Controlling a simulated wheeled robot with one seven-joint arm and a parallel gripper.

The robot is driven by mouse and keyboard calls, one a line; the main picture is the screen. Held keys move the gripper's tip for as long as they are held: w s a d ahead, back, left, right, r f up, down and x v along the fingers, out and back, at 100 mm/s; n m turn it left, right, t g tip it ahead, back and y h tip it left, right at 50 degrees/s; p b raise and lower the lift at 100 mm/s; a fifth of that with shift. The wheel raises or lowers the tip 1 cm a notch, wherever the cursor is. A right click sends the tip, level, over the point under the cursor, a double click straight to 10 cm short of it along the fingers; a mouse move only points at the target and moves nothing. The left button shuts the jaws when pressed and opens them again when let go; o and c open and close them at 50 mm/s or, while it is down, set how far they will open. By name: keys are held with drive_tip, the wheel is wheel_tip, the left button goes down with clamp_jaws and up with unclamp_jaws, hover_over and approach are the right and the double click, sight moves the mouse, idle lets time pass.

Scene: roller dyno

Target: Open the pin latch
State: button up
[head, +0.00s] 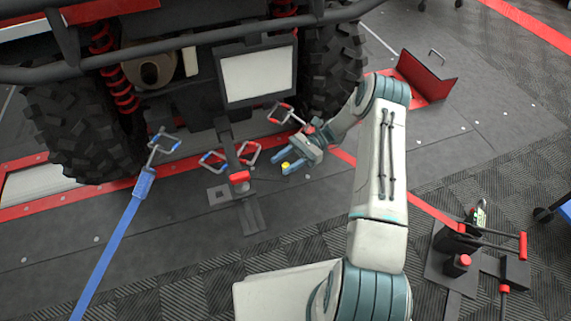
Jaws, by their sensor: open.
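My gripper (284,163) is low over the floor plates in front of the vehicle, its jaws open and pointing left. A small yellow piece (286,166) shows at its fingertips; I cannot tell whether it is part of the gripper or a separate thing. Left of the fingertips, apart from them, stands a dark upright post (227,137) with a red block (239,177) low on it and a floor plate (250,216) in front. No part is clearly recognisable as the pin latch at this size.
Red and blue metal hooks (212,161) lie around the post. A blue strap (115,240) runs to the lower left. The vehicle's tyres (75,133) stand behind. A red wheel chock (427,75) is at right, and a red-handled floor device (462,262) at lower right.

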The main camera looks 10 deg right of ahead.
drive_tip(key=s+d+r+p, duration=0.4)
drive_tip(key=d+r, duration=0.4)
drive_tip(key=d, duration=0.2)
drive_tip(key=shift+s+d+r, duration=0.25)
drive_tip(key=shift+s, duration=0.35)
